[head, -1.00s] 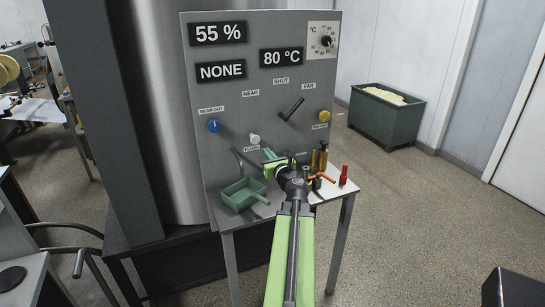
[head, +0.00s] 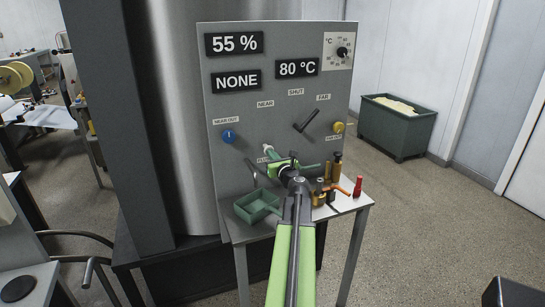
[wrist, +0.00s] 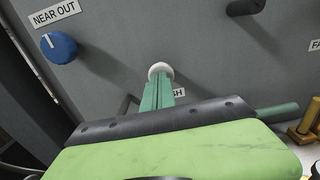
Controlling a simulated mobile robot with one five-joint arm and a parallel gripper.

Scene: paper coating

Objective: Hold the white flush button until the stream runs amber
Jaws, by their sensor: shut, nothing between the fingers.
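The white flush button (wrist: 160,69) is on the grey panel in the wrist view, right beyond my fingertips. My gripper (wrist: 158,84) has its green fingers shut and empty, pointing at the button; I cannot tell whether they press it. A dark spout (head: 250,171) juts from the panel to the left, above a green tray (head: 257,206). No amber stream shows.
Displays read 55 %, NONE (head: 236,80) and 80 °C. A blue NEAR OUT knob (head: 229,136), a black lever (head: 306,121) and a yellow knob (head: 338,128) are on the panel.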

